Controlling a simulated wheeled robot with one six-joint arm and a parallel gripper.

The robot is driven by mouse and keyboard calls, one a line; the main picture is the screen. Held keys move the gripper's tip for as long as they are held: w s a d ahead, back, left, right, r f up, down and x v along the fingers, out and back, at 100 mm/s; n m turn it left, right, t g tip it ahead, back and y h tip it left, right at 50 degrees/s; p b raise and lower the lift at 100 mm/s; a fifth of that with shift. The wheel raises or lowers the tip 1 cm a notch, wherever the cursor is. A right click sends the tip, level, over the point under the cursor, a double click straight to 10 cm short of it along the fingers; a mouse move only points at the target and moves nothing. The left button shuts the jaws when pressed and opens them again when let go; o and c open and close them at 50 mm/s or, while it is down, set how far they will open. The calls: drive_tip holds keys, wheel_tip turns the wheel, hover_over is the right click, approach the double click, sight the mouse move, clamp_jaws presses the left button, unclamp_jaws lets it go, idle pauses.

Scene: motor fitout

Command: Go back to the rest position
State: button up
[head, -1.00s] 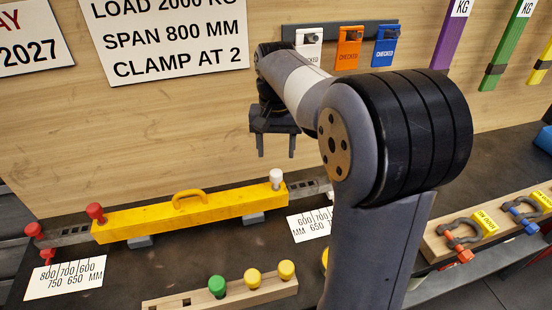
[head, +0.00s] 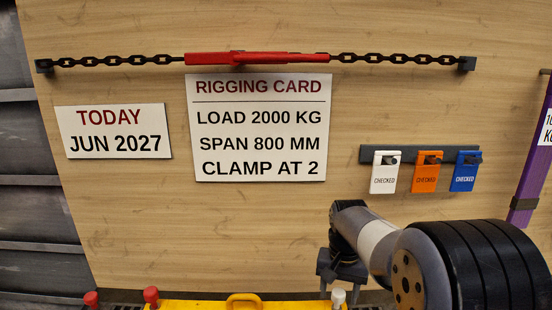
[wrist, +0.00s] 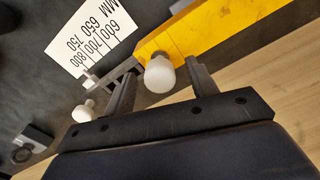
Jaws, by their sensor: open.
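My gripper (wrist: 160,92) is open and empty in the wrist view, its two dark fingers apart. A white knob (wrist: 160,72) on the yellow beam (wrist: 190,35) shows between and beyond the fingers. A second white knob (wrist: 86,110) shows to the left of the fingers. In the head view my gripper (head: 341,285) hangs in front of the wooden board, partly cut off behind my arm. The yellow beam (head: 200,304) shows only its top edge and handle at the bottom of the head view, with a white knob (head: 338,297) at its right end.
The board carries a rigging card (head: 259,128), a date sign (head: 113,131), and a red bar on a chain (head: 257,58). White, orange (head: 426,175) and blue tags hang at the right, above my arm. A scale card (wrist: 92,37) lies beside the beam. A purple strap (head: 530,165) hangs far right.

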drive_tip(key=shift+f+p, duration=0.35)
drive_tip(key=shift+f, duration=0.45)
drive_tip(key=shift+r, duration=0.2)
drive_tip(key=shift+f, duration=0.1)
